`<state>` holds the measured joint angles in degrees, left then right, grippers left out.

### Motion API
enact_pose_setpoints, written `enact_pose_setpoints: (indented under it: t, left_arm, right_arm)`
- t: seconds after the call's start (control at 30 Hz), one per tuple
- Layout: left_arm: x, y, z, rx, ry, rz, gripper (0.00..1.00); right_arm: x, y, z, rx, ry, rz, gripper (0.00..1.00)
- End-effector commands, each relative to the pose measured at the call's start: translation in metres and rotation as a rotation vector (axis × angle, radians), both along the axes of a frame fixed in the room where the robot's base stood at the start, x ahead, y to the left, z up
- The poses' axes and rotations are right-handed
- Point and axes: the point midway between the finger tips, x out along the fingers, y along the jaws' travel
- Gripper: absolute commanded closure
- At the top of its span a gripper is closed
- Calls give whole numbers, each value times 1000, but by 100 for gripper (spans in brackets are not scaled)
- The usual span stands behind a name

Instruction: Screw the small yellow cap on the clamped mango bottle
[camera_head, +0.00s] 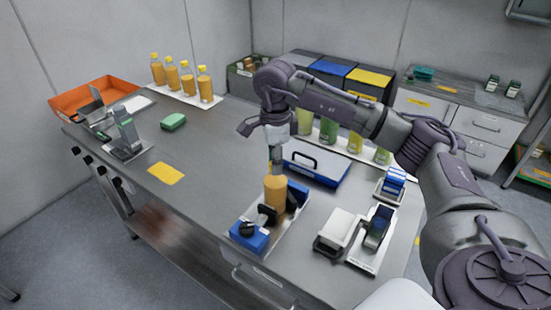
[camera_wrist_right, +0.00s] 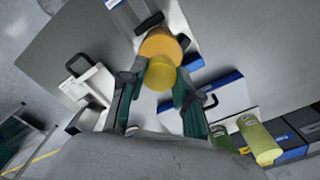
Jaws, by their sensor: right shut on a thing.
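The mango bottle (camera_head: 275,195) stands upright, orange, in the blue clamp (camera_head: 248,236) near the table's front edge. My right gripper (camera_head: 276,160) points down directly above the bottle's top. In the right wrist view, its two dark green fingers (camera_wrist_right: 159,88) are shut on the small yellow cap (camera_wrist_right: 161,74). The bottle's orange body (camera_wrist_right: 158,43) shows just beyond the cap in that view. The fingers hide the cap and bottle neck in the head view, so I cannot tell whether cap and neck touch. My left gripper is not in view.
Several capped orange bottles (camera_head: 187,82) stand at the back left. A blue-and-white case (camera_head: 316,166) lies behind the clamp, with green and yellow bottles behind it. A white device (camera_head: 340,228) and a small stand (camera_head: 376,230) sit to the right. The table's left middle is mostly clear.

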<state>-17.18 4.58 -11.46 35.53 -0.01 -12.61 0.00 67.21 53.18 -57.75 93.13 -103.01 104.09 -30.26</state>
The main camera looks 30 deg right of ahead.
Motion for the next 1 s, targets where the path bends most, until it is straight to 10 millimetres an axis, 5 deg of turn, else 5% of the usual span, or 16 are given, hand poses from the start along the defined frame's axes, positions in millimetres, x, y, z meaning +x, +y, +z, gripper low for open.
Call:
enact_pose_setpoints:
  t: [0.27,0.6,0.9,0.93,1.0]
  left_arm:
    - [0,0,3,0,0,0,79]
    - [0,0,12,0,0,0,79]
    - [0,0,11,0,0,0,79]
    - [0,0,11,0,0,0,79]
    - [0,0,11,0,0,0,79]
  right_arm:
    - [0,0,0,0,1,-202,100]
    - [0,0,0,0,1,-722,100]
    - [0,0,-1,0,1,-781,100]
    - [0,0,-1,0,1,-781,63]
    - [0,0,-1,0,1,-780,51]
